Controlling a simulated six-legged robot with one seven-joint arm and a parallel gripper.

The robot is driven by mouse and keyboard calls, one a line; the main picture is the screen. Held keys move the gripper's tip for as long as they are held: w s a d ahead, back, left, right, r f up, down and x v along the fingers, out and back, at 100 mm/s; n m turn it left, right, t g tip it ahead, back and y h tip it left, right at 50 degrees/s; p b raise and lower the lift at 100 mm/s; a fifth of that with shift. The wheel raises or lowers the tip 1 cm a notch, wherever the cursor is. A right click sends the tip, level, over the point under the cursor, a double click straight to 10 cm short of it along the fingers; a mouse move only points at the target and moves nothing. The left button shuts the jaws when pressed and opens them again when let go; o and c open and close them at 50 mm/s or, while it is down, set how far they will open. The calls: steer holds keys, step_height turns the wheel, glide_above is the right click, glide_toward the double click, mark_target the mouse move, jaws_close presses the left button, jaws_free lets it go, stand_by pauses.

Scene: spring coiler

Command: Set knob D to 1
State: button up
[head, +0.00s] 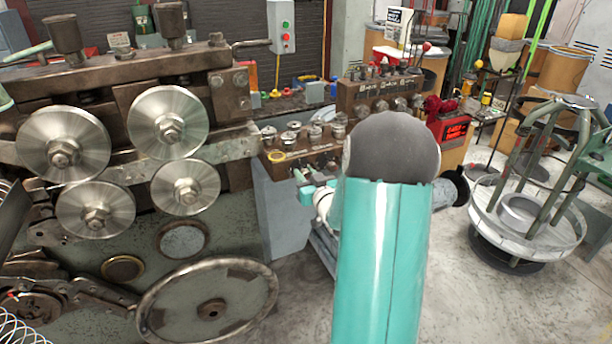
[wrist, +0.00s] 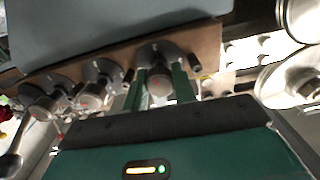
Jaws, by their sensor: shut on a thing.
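A brown control panel (head: 318,158) with several round metal knobs stands right of the big rollers, and it also shows in the wrist view (wrist: 207,42). In the wrist view, my gripper (wrist: 163,88) has its two green fingers on either side of one knob (wrist: 160,87), the rightmost in the row, and is shut on it. Two more knobs, a middle one (wrist: 98,82) and a left one (wrist: 42,100), sit beside it. In the head view, my arm covers part of the panel and the fingertips are hard to make out. No knob letters or dial numbers can be read, so I cannot tell which is knob D.
Large steel rollers (head: 168,123) and a handwheel (head: 208,306) fill the left. A second knob box (head: 372,92) stands behind the panel. A round wire stand (head: 528,215) is at the right. Bare concrete floor (head: 470,300) lies between it and my arm.

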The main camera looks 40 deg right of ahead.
steer(key=n, duration=1.2)
steer(key=shift+n, duration=1.8)
steer(key=o, duration=0.7)
steer(key=shift+s, duration=0.15)
